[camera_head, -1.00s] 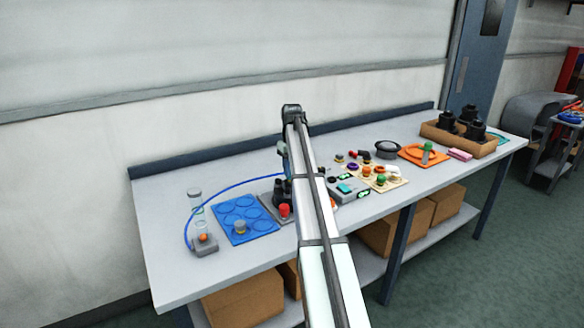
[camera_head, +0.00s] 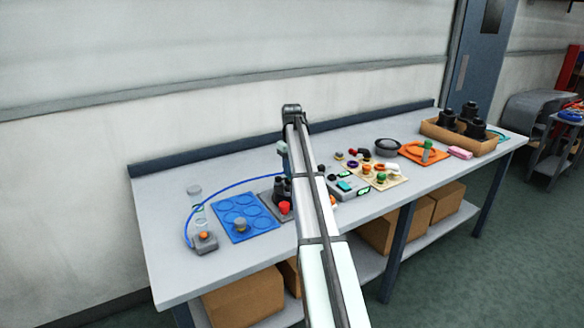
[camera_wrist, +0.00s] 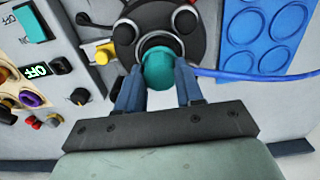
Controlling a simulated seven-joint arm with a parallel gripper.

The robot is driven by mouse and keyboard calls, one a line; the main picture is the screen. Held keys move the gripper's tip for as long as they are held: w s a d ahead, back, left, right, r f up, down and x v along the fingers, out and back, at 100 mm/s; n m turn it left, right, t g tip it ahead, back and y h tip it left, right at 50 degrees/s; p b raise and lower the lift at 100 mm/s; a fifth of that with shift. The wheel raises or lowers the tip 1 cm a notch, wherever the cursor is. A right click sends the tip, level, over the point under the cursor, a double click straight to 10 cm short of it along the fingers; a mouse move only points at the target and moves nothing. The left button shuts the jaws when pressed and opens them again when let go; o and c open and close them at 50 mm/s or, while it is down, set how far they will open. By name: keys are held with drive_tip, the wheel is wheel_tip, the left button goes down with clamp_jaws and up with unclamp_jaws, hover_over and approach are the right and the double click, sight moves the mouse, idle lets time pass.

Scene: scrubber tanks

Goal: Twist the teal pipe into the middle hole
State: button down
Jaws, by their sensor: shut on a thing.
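The teal pipe (camera_wrist: 160,70) stands between the two blue fingers of my gripper (camera_wrist: 158,76) in the wrist view, and the gripper is shut on it. I see its rounded teal end close up. Past it is a round black tank top (camera_wrist: 122,34) with ringed openings. The pipe overlaps the middle ring (camera_wrist: 158,40); I cannot tell whether it is inside the hole or just above it. In the head view the black tank (camera_head: 281,190) shows partly behind my arm, and the pipe cannot be made out.
A blue tray (camera_wrist: 236,64) with round wells lies beside the tank, and a blue hose (camera_wrist: 262,74) runs to the tank's side. A grey switch box (camera_wrist: 70,55) with a teal switch stands on the other side. In the head view, the table's front left (camera_head: 185,280) is clear.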

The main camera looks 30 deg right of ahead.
drive_tip(key=shift+f, duration=0.15)
idle(0.4)
unclamp_jaws()
idle(0.9)
idle(0.5)
drive_tip(key=shift+r, duration=3.55)
